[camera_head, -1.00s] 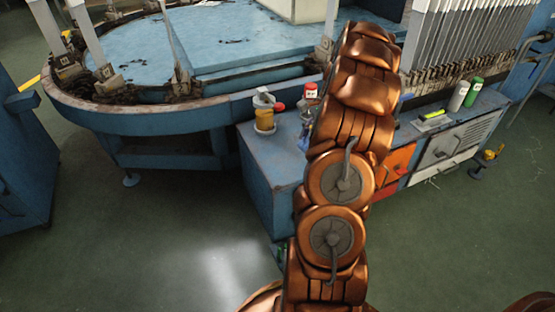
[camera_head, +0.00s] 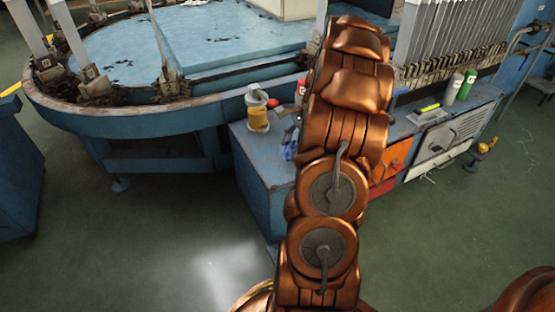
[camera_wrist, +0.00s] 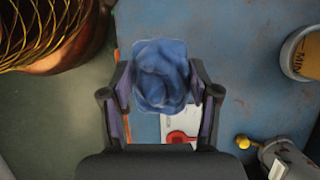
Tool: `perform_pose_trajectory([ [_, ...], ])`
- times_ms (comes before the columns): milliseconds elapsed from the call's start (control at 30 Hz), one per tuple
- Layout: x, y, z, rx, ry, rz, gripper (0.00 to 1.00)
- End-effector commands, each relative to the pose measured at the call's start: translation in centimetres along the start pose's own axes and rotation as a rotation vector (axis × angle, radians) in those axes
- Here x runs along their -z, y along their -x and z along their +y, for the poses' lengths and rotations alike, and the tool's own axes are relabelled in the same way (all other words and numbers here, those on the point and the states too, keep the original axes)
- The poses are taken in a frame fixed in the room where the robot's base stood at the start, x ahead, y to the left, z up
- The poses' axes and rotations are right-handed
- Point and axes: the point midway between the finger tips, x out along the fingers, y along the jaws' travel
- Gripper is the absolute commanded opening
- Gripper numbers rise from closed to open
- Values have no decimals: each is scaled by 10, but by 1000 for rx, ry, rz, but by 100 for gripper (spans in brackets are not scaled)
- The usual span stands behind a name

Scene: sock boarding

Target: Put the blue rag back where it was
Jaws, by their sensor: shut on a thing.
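The blue rag (camera_wrist: 160,75) is a crumpled bundle between the two fingers of my gripper (camera_wrist: 158,82) in the wrist view. The gripper is shut on it, with a finger against each side. Below the rag in that view lies the blue bench top (camera_wrist: 240,95), near its edge; I cannot tell whether the rag touches it. In the head view my arm hides the gripper. A small blue patch (camera_head: 289,147) shows left of my arm above the bench top (camera_head: 262,158); it may be the rag.
White and green bottles (camera_head: 453,89) stand farther right. A red-handled item (camera_wrist: 180,137) lies below the rag in the wrist view. The round blue machine (camera_head: 110,118) borders the bench.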

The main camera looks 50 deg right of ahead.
Motion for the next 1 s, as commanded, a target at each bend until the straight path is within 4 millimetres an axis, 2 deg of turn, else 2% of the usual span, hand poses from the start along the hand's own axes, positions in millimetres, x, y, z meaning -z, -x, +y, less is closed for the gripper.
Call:
perform_pose_trajectory([
  [133, -18, -12, -10, -2, 4, 2, 28],
  [467, -37, -22, -21, -2, 4, 0, 28],
  [700, -23, -54, -20, -2, 0, 0, 28],
  [1000, -24, -53, -21, -2, 2, 0, 28],
])
